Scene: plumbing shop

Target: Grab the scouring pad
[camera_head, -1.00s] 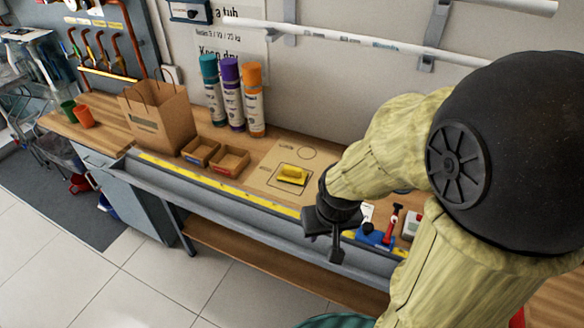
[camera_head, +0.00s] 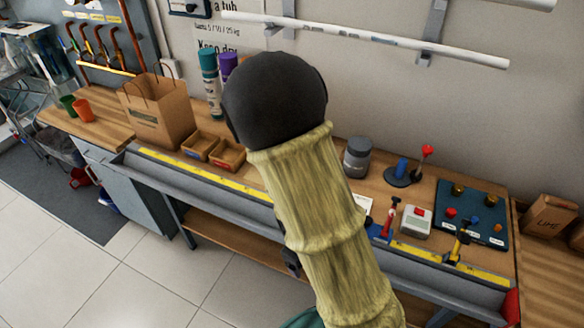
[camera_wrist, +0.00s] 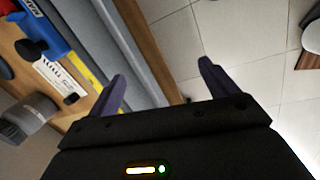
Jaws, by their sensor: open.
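The scouring pad is not visible now; in the head view my arm covers the part of the bench where the yellow pad lay a second ago. My gripper (camera_wrist: 162,75) shows in the wrist view with its two dark purple fingers spread wide and nothing between them. The fingers point past the bench's front edge, with pale floor tiles beyond. In the head view the gripper is mostly hidden behind my arm, so its distance to the pad cannot be told.
The bench's front has a yellow measuring strip (camera_head: 178,165) and a grey rail. Two small wooden trays (camera_head: 227,155) and a paper bag (camera_head: 158,110) stand left of my arm. A grey jar (camera_head: 357,157), a red-handled tool (camera_head: 391,216) and a dark fittings board (camera_head: 470,214) lie to the right.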

